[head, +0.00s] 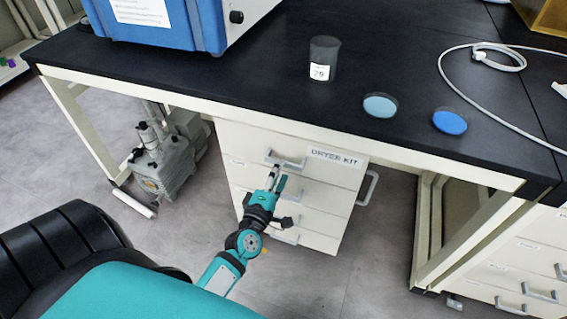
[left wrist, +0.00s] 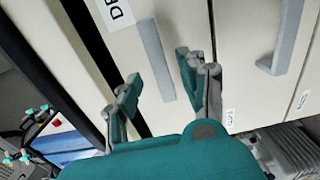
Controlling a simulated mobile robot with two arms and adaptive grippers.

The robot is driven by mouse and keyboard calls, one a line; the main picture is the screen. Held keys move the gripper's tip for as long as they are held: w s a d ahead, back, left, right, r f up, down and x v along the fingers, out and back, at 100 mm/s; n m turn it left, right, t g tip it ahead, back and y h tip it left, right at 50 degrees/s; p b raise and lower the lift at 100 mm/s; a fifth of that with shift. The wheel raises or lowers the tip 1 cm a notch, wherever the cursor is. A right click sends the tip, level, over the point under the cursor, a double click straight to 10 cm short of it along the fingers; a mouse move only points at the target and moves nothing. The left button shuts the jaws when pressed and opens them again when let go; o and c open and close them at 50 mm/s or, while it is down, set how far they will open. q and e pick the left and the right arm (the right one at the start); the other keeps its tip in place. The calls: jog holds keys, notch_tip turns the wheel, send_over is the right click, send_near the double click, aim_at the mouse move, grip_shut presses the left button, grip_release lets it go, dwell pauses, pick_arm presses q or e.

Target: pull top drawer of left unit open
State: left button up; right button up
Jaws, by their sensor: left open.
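The left unit (head: 325,199) is a white drawer cabinet under the black bench. Its top drawer (head: 327,171) bears a "DRYER KIT" label and looks flush with the drawers below. Its grey bar handle (head: 287,161) also shows in the left wrist view (left wrist: 151,48). My left gripper (head: 278,175) is open at this handle. In the left wrist view the handle lies between the two spread teal fingers (left wrist: 158,68), with gaps visible on both sides. Whether the tips reach past the bar is unclear. My right gripper is not in view.
The bench top (head: 250,92) overhangs the drawer. It carries a blue machine (head: 170,28), a beaker (head: 323,60), two round discs (head: 380,106) (head: 450,122) and a white cable (head: 500,58). A pump (head: 165,158) stands on the floor left of the unit. Floor before the unit is clear.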

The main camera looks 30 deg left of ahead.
pick_arm(q)
jog(key=shift+x, duration=2.1)
jog(key=shift+c, duration=0.4)
grip_shut()
